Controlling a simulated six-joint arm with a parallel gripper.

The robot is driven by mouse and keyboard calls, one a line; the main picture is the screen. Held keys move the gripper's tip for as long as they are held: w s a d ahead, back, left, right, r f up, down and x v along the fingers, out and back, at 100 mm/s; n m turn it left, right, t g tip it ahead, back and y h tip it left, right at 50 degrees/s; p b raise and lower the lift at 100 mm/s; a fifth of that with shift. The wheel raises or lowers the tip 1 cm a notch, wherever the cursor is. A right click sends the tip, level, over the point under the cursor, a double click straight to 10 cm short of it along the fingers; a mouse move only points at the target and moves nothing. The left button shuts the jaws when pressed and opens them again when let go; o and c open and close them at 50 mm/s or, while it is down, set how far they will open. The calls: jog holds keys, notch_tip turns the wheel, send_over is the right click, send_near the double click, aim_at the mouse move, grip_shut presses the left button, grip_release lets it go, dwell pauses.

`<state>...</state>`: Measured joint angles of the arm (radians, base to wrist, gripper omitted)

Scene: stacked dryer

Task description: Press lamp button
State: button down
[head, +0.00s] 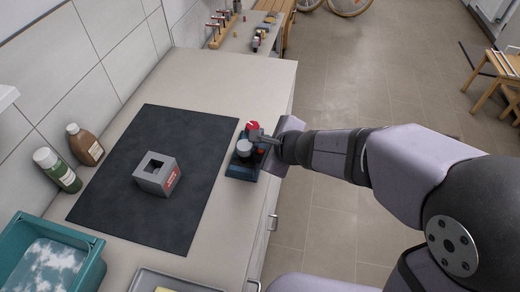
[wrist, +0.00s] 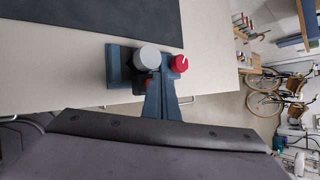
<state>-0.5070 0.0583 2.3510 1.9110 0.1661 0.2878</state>
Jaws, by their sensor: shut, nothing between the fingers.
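A small dark blue control unit (head: 240,170) sits at the right edge of the counter. It carries a round grey button (head: 244,148) and a red knob (head: 252,126) with a white mark. The unit (wrist: 119,68), grey button (wrist: 147,57) and red knob (wrist: 179,64) also show in the wrist view. Which one is the lamp button I cannot tell. My gripper (head: 259,137) is shut and empty, its fingers reaching in from the right close by the button and knob. I cannot tell whether they touch. The fingers hide part of the unit.
A dark mat (head: 130,215) bears a grey block with a square hole (head: 157,174). Brown (head: 84,145) and green (head: 57,170) bottles and a teal basin (head: 85,270) stand left. A tray (head: 150,280) lies in front. The counter behind the unit is clear.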

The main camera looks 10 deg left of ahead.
jog(key=shift+f+b, duration=0.4)
jog(key=shift+b, duration=0.05)
dwell(0.4)
jog(key=shift+r, duration=0.15)
jog(key=shift+r+p, duration=0.8)
jog(key=shift+p, duration=0.05)
notch_tip(320, 180, up, 6)
jog(key=p, duration=0.5)
jog(key=shift+p, duration=0.4)
